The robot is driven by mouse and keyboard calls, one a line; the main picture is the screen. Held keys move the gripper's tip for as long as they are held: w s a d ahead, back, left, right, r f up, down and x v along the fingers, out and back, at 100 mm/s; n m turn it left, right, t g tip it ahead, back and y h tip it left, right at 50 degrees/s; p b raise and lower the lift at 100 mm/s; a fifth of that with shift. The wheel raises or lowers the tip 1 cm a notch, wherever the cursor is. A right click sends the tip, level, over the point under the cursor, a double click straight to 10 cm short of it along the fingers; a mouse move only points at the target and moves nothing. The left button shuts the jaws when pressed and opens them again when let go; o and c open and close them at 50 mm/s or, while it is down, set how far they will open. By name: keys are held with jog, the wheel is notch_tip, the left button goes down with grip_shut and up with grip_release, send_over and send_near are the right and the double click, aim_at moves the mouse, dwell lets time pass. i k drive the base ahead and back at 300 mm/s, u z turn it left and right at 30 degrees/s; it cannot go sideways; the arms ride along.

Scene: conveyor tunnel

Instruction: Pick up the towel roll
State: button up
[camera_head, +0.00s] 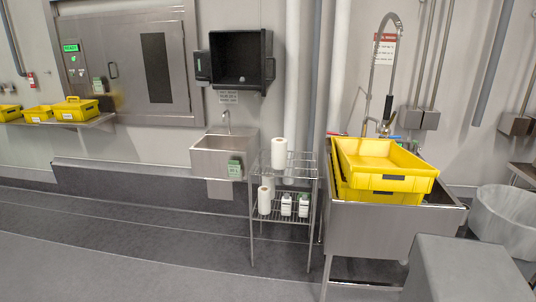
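A white towel roll (279,153) stands upright on the top shelf of a small wire rack (285,219) in the middle of the view. Another white roll (264,200) stands on the rack's lower shelf at the left, and part of a further white roll shows behind it. Two white bottles with dark labels stand to the right of that lower roll. My gripper is not in view, and nothing is seen touching the rolls.
A steel hand sink (224,158) is on the wall left of the rack. A large steel sink (366,232) with stacked yellow crates (386,182) stands close on its right. A clear bin (507,220) is far right.

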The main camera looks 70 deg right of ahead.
aim_at(279, 144)
jog(key=z, duration=0.25)
jog(key=i, duration=1.6)
jog(key=z, duration=0.65)
jog(key=i, duration=0.7)
jog(key=z, duration=0.8)
jog(key=i, duration=0.5)
jog(key=z, duration=1)
jog(key=i, duration=0.95)
jog(key=z, duration=0.45)
